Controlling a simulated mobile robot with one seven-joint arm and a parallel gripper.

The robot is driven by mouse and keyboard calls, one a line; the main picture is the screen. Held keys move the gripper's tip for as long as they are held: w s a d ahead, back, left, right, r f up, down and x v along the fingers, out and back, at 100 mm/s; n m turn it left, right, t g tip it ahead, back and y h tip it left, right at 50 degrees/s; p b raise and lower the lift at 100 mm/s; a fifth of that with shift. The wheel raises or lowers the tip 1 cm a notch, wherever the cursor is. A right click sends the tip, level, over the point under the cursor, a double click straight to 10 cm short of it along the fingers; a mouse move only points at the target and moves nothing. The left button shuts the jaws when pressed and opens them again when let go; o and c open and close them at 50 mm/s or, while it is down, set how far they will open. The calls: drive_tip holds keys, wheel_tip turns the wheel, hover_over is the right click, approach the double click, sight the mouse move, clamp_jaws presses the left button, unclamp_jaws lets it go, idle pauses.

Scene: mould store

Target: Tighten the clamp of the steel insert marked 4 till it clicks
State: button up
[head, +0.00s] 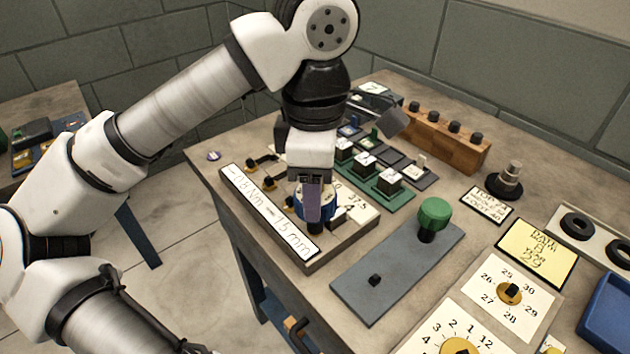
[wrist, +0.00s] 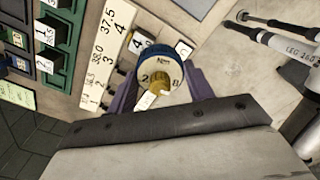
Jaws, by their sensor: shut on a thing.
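My gripper (head: 314,212) is shut on a round blue-rimmed knob (head: 329,207) at the near right part of a labelled board (head: 318,262). In the wrist view, my two purple fingers hold the knob (wrist: 153,52) from both sides. Its pale face reads "Nm" with 2 and 8, and a brass pointer (wrist: 158,87) with a pale tab points down and left. A white tag marked 4 (wrist: 136,43) lies beside the knob, near the figures 37.5. The insert and clamp under the knob are mostly hidden by it and my fingers.
A sign (head: 268,212) reading about 0.8 Nm and 15 mm stands along the board's near side. Green trays (head: 392,201) of tagged blocks lie behind. A grey plate (head: 385,282) with a green knob (head: 433,213) and a dial card (head: 505,300) lie to the right.

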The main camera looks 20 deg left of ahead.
drive_tip(key=shift+f+m, duration=0.1)
drive_tip(key=shift+m, duration=0.8)
drive_tip(key=shift+m, duration=0.8)
drive_tip(key=shift+m, duration=0.9)
